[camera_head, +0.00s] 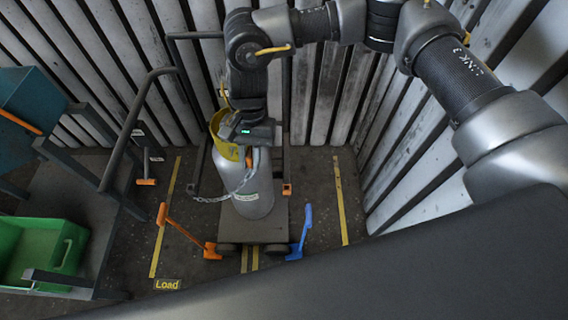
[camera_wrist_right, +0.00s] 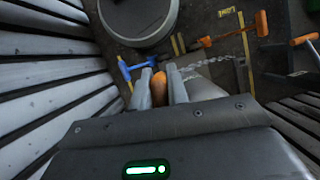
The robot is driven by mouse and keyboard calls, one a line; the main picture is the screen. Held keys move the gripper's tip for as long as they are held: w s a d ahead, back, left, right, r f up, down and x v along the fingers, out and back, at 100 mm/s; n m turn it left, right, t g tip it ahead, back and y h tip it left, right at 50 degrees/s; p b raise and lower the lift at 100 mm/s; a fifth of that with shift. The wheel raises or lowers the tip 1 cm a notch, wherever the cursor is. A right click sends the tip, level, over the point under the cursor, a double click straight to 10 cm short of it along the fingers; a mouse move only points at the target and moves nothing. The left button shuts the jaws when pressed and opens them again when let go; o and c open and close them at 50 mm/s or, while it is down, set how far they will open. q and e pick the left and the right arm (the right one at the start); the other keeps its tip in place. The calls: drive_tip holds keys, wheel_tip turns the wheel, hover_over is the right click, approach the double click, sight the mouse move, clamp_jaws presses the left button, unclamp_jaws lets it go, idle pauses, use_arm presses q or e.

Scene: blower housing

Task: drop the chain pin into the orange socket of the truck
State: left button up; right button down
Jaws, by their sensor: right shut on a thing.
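My right gripper (camera_head: 247,150) is shut on the chain pin beside the upper part of the grey gas cylinder (camera_head: 250,200). The pin's orange grip (camera_wrist_right: 159,88) shows between the two fingers in the right wrist view; only a small orange bit of the pin (camera_head: 249,163) shows in the head view. The chain (camera_head: 238,187) hangs from the gripper across the cylinder's front. The cylinder stands on the truck (camera_head: 268,228). A small orange socket (camera_head: 287,189) is on the truck's right post, right of and below the gripper. My left gripper is not in view.
An orange-handled tool (camera_head: 187,233) and a blue-handled tool (camera_head: 301,235) flank the truck. A grey cart with a green bin (camera_head: 40,250) stands at left. Slatted walls (camera_head: 400,150) close in behind and right. Yellow lines (camera_head: 341,200) mark the floor.

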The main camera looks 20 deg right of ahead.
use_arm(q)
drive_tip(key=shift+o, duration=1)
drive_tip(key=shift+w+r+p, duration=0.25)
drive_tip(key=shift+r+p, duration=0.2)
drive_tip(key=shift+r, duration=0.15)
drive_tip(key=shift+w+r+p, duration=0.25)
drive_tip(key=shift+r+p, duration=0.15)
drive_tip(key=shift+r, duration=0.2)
use_arm(e)
drive_tip(key=w+f+m+t+y, duration=0.2)
drive_tip(key=w+f+m, duration=0.4)
drive_tip(key=f+m, duration=0.2)
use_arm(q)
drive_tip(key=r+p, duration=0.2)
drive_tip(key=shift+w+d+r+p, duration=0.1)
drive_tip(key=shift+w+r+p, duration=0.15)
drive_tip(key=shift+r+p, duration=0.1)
use_arm(e)
drive_tip(key=d+f+m+t, duration=0.3)
drive_tip(key=d+f+m, duration=0.5)
drive_tip(key=d+f, duration=0.2)
drive_tip(key=shift+f+m+y, duration=0.3)
drive_tip(key=shift+f+y, duration=0.1)
drive_tip(key=shift+f, duration=0.3)
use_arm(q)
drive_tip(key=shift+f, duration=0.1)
use_arm(e)
drive_tip(key=shift+f, duration=0.15)
